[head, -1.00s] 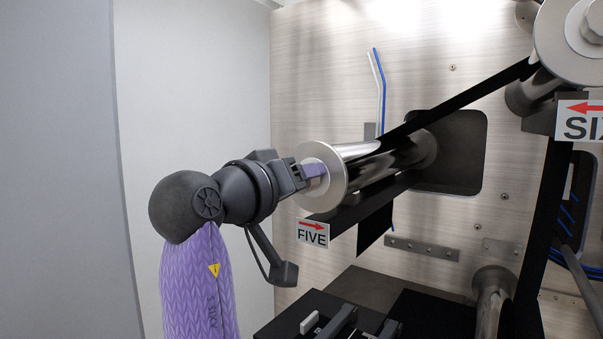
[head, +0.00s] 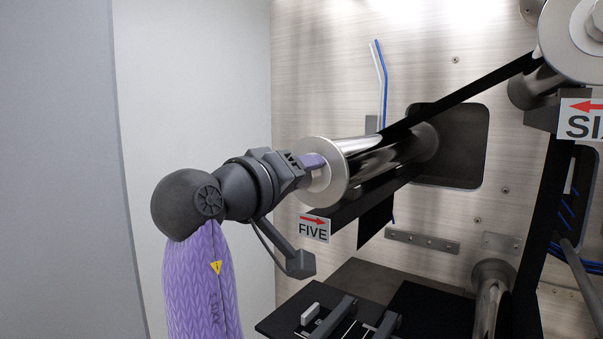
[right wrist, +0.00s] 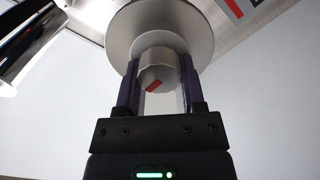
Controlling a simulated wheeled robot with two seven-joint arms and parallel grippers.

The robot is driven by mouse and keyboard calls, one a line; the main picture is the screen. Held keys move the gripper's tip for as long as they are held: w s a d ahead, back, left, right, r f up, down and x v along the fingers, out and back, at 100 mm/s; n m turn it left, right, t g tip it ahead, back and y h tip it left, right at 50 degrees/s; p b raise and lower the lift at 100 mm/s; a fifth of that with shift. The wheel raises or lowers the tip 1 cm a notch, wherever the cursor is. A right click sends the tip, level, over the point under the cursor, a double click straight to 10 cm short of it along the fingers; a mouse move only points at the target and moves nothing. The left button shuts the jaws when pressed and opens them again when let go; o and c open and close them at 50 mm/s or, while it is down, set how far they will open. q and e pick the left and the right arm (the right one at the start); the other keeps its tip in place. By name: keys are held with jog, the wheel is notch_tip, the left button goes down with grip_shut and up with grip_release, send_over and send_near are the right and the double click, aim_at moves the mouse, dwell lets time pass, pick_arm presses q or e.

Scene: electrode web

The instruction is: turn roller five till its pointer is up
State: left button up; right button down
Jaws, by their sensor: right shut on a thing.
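Roller five (head: 368,160) is a shiny metal cylinder with a pale flanged end, above the FIVE label (head: 313,229) with its red arrow. A black web runs over it. My right gripper (head: 316,163) is at the end of the roller, its purple fingers shut on the end knob. The right wrist view shows the grey faceted knob (right wrist: 157,68) between both fingers. A slanted red pointer mark (right wrist: 153,86) sits on the knob's face, low in that picture. In the head view the pointer is hidden. My left gripper is not in view.
Roller six (head: 578,40) and its SIX label (head: 580,119) are at the upper right. A black block with handles (head: 335,318) lies below roller five. Blue and white tubes (head: 380,85) run up the metal back panel. The space left of my right arm is clear.

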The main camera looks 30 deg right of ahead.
jog(key=shift+c, duration=1)
grip_release()
jog(key=b+v, duration=0.4)
jog(key=v, duration=0.6)
